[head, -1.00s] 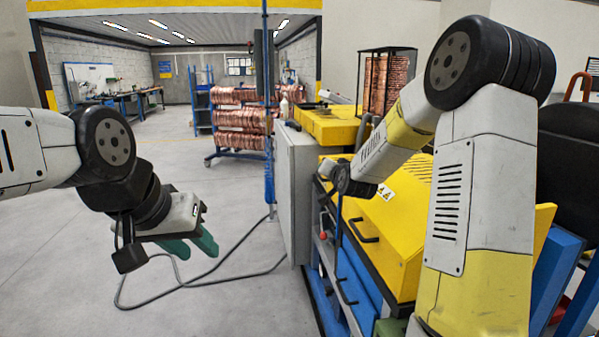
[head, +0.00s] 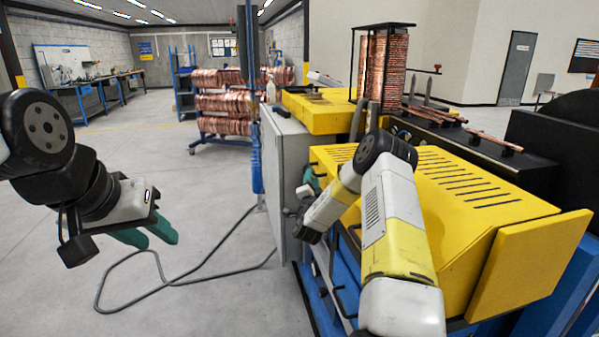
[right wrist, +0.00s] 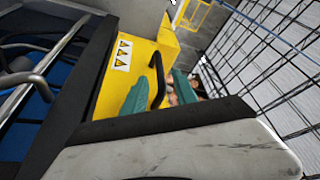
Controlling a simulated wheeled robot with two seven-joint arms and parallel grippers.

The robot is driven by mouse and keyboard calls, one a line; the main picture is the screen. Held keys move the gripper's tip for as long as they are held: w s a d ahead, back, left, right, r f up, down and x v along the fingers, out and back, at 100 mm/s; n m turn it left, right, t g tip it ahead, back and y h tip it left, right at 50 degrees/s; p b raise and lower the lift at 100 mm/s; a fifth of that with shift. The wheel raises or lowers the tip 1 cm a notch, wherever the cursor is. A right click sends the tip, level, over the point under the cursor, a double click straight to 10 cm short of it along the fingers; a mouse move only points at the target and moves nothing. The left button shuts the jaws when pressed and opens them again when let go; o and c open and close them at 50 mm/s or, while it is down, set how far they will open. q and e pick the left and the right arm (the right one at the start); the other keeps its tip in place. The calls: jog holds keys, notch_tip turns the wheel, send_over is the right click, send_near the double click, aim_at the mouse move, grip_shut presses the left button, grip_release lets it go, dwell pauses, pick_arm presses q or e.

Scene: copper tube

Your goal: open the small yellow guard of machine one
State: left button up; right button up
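In the head view, the small yellow guard (head: 335,153) is at the far left end of the machine's yellow covers, partly hidden by my right arm. In the right wrist view, a yellow panel (right wrist: 112,88) bears a warning label and a black handle (right wrist: 158,82). My right gripper (right wrist: 162,88) is open, its green fingers on either side of the handle; I cannot tell whether they touch it. In the head view, my right gripper (head: 309,178) is mostly hidden by its wrist. My left gripper (head: 147,236) is open and empty above the floor at left.
A large slotted yellow cover (head: 465,190) fills the machine's near part. A grey cabinet (head: 284,185) stands left of the guard. Copper coils on a rack (head: 222,103) stand behind. A cable (head: 150,252) lies on the floor. In the right wrist view, wire mesh (right wrist: 265,60) is at right.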

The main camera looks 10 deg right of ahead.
jog(key=x, duration=0.5)
jog(key=shift+c, duration=0.2)
jog(key=shift+s, duration=0.1)
grip_shut()
jog(key=shift+f, duration=0.1)
dwell(1.0)
